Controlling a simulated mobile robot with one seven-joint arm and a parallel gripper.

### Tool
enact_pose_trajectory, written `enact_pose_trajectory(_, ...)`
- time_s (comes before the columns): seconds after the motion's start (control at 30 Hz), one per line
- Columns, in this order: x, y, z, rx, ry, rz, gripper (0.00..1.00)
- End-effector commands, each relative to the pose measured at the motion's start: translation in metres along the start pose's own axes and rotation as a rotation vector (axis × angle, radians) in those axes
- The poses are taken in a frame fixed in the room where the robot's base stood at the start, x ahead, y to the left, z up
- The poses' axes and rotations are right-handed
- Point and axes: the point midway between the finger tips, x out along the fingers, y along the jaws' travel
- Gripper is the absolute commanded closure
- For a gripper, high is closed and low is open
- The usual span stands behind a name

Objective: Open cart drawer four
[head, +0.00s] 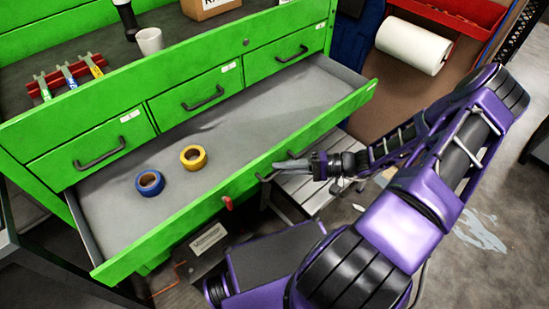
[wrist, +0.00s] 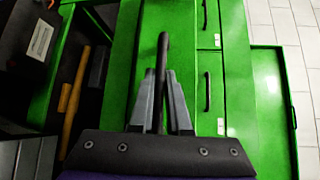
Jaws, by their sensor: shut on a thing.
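The green cart (head: 150,85) has a row of three closed small drawers, with a wide drawer below them. The wide drawer (head: 215,137) is pulled well out, and its grey floor shows. Its black handle is on the green front panel (head: 165,232), mostly hidden by my gripper (head: 275,170) at the panel's right half. In the wrist view my gripper (wrist: 160,75) has its two grey fingers closed on the black handle bar (wrist: 162,50). I cannot read a drawer number.
A blue tape roll (head: 149,183) and a yellow tape roll (head: 193,157) lie in the open drawer. A white cup (head: 149,40) stands on the cart top. A grey step stool (head: 307,185) stands under the drawer's right part. Wooden-handled tools (wrist: 75,85) show in the wrist view.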

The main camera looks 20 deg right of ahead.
Motion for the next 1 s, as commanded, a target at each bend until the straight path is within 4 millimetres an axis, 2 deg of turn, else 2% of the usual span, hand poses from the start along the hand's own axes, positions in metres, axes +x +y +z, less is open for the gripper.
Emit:
enact_pose_trajectory(0.5,-0.0054,0.0011,0.0038,-0.001,0.001,0.0,1.0)
enact_pose_trajectory(0.53,-0.0054,0.0011,0.0038,-0.001,0.001,0.0,0.8)
enact_pose_trajectory(0.67,-0.0052,0.0011,0.0039,-0.001,0.001,0.0,0.56)
enact_pose_trajectory(1.0,-0.0047,0.0013,0.0042,0.0,0.0,0.0,0.55)
